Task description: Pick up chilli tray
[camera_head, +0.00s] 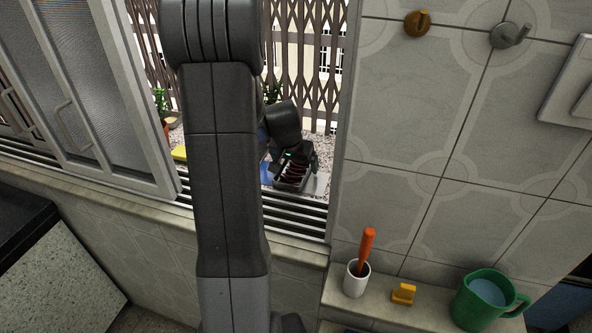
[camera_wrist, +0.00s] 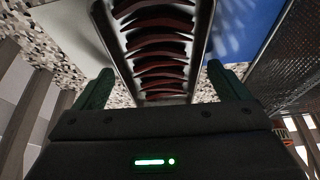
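The chilli tray (camera_head: 291,178) is a steel tray with rows of dark red chillies. It lies on the ledge outside the open window, in the head view. In the wrist view the chilli tray (camera_wrist: 159,52) runs from the top edge down between my two green fingers. My gripper (camera_wrist: 160,72) is open, one finger on each side of the tray. Speckled ground shows between each finger and the tray walls, so they look apart. In the head view my gripper (camera_head: 299,157) is at the tray's far end, and my arm hides part of the window.
A sliding window panel (camera_head: 100,90) stands left of my arm, with a lattice grille (camera_head: 310,50) behind the tray. Blue and pale sheets lie beside the tray. A green mug (camera_head: 482,302), white cup (camera_head: 356,279) and yellow block (camera_head: 403,293) stand on the inner sill.

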